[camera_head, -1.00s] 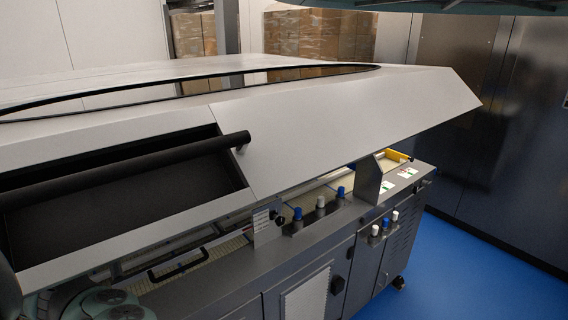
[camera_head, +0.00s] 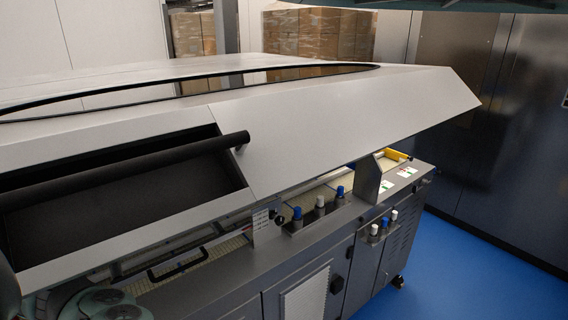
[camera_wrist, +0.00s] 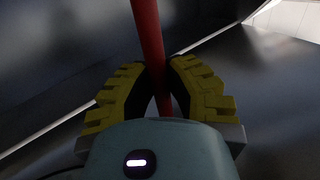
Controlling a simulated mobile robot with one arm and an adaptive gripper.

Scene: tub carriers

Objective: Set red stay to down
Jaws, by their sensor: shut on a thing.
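The red stay (camera_wrist: 148,38) shows in the wrist view as a thin red rod running from the top edge down between my fingers. My gripper (camera_wrist: 160,75) has yellow ribbed fingers with dark inner pads, and they are closed around the rod. The rod's ends are out of view. In the head view I see neither the red stay nor my gripper. The large light grey lid (camera_head: 330,130) of the machine stands raised and tilted there, with a gap between it and the machine body below.
A black bar (camera_head: 120,168) crosses a dark opening in the lid. Blue and white knobs (camera_head: 320,203) stand on the machine's front ledge (camera_head: 310,228). A black handle (camera_head: 178,268) lies below the lid. Blue floor (camera_head: 450,275) is clear at the right, before dark cabinets.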

